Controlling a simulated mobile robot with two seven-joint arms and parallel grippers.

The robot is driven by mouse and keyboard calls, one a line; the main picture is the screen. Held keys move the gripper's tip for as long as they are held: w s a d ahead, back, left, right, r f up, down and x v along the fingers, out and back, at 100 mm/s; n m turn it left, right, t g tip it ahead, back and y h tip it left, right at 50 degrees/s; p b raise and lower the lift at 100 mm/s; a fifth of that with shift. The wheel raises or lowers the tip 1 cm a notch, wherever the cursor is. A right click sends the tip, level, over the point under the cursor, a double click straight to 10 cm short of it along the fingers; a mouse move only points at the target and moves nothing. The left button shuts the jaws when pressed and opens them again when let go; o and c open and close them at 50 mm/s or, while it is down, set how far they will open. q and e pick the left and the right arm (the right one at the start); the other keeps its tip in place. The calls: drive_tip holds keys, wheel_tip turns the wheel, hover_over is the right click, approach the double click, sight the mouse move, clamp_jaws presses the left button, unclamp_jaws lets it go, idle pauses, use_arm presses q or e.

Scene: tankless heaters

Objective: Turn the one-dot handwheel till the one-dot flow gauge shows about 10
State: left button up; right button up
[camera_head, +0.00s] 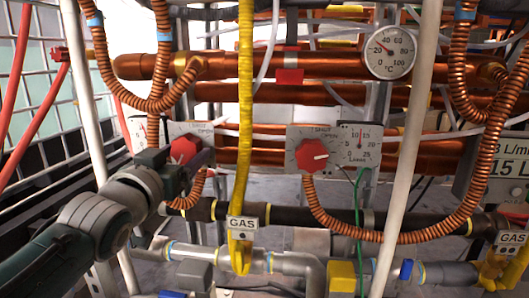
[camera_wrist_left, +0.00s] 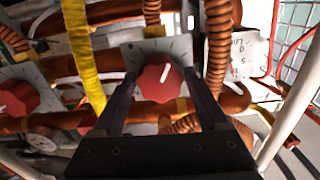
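A red handwheel (camera_head: 184,150) on a grey plate stands left of the yellow hose, partly behind my left gripper (camera_head: 182,172). In the left wrist view this handwheel (camera_wrist_left: 160,84), with a white mark, sits between the tips of my left gripper (camera_wrist_left: 160,78). The fingers are apart, one on each side; I cannot tell whether they touch it. A gauge (camera_wrist_left: 244,54) beside it is partly hidden, and its needle is not readable. A second red handwheel (camera_head: 312,155) has a gauge (camera_head: 360,145) with its needle upright, between 10 and 15. No dot marks are readable. My right gripper is out of view.
A yellow hose (camera_head: 245,100) and a white pole (camera_head: 408,140) run in front of the copper pipes. Corrugated copper hoses (camera_head: 462,120) loop around the plates. A round thermometer (camera_head: 390,52) sits at the upper right. Free room is narrow.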

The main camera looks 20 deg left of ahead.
use_arm(q)
drive_tip(key=c, duration=0.9)
drive_tip(key=shift+m, duration=0.3)
drive_tip(key=shift+m+p, duration=0.4)
drive_tip(key=shift+m, duration=0.8)
drive_tip(key=m, duration=0.2)
drive_tip(key=shift+a+m, duration=0.1)
drive_tip(key=shift+m, duration=0.3)
drive_tip(key=m, duration=0.3)
drive_tip(key=shift+m, duration=0.3)
drive_tip(key=shift+r+m, duration=0.1)
drive_tip(key=shift+m, duration=1.5)
